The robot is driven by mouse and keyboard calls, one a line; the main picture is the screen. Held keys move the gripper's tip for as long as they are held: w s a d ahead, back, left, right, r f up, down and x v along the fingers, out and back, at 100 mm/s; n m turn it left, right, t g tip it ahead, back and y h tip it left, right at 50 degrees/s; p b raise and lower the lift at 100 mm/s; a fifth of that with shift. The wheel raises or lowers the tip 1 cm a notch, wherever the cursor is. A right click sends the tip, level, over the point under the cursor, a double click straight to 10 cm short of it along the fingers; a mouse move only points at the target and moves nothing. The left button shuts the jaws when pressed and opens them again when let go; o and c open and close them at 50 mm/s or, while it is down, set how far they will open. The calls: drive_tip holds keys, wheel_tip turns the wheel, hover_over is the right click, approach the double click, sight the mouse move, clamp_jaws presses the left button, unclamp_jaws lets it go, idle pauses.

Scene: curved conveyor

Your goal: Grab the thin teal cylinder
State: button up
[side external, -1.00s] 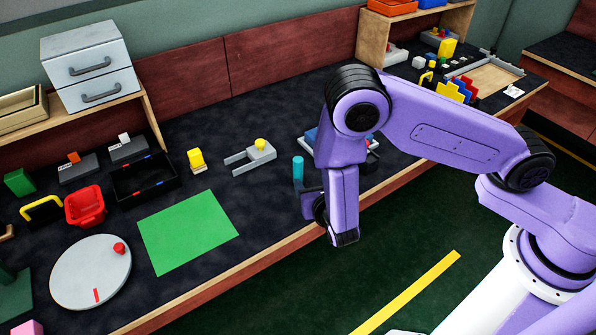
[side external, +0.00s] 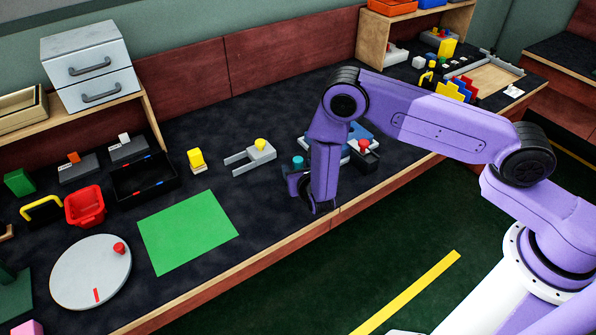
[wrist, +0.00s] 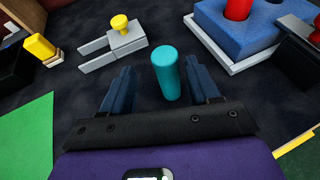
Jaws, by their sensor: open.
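The thin teal cylinder (wrist: 168,76) stands upright on the dark table in the wrist view. In the side view only its top (side external: 298,161) shows, and my gripper and wrist hide the rest. My gripper (wrist: 158,78) is open, with one dark blue finger on each side of the cylinder. The cylinder is nearer the right finger, with a wider gap on the left. I cannot tell whether the right finger touches it. In the side view my gripper (side external: 296,178) is low at the cylinder, near the table's front edge.
A blue block with a red peg (wrist: 238,32) stands on a grey base close to the right. A grey forked piece with a yellow knob (wrist: 118,38) lies at the back left. A green mat (wrist: 25,135) is on the left.

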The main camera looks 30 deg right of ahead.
drive_tip(key=shift+d+x, duration=0.2)
drive_tip(key=shift+x, duration=1.05)
drive_tip(key=shift+d+x, duration=0.2)
drive_tip(key=shift+x, duration=1.05)
drive_tip(key=shift+s, duration=0.1)
drive_tip(key=c, duration=1)
